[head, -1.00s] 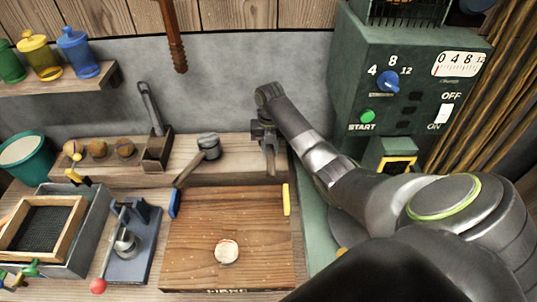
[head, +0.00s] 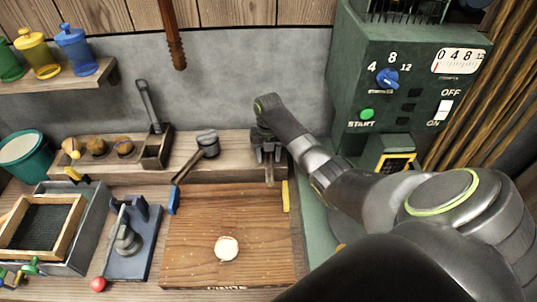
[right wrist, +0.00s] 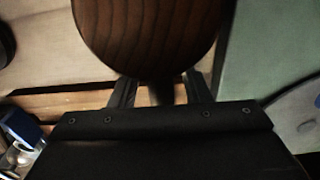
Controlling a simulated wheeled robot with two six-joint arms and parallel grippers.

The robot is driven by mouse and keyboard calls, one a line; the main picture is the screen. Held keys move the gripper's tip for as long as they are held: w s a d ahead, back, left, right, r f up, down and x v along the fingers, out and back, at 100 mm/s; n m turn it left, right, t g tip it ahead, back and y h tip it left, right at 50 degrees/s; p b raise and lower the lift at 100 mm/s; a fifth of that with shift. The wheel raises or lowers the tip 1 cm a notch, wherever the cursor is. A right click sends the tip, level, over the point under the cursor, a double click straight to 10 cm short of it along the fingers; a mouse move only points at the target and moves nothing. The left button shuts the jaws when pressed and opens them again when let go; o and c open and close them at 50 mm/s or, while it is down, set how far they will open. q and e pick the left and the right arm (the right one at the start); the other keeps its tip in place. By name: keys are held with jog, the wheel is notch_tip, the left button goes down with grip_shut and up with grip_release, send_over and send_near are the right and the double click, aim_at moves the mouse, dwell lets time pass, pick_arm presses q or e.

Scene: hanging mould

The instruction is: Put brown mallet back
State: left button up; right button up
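The brown mallet's rounded, dark wood-grained head (right wrist: 145,35) fills the top middle of the right wrist view. A narrow dark handle part (right wrist: 163,92) runs from it between my fingers. My right gripper (right wrist: 160,92) is open, with a finger on each side of the handle and gaps between. In the head view my right gripper (head: 268,160) points down at the right end of the back wooden ledge (head: 235,150); it hides most of the mallet there. My left gripper is not in view.
A grey-headed mallet (head: 208,144) lies on the ledge to the left. A wooden board (head: 200,235) with a pale round piece (head: 227,248) lies in front. A green machine (head: 400,100) stands close on the right. A blue-based press (head: 130,240) is at left.

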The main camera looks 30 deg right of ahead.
notch_tip(320, 180, up, 12)
jog(key=shift+w+d+r, duration=0.15)
jog(key=shift+w+d, duration=0.05)
jog(key=shift+w, duration=0.05)
dwell(0.4)
dwell(0.4)
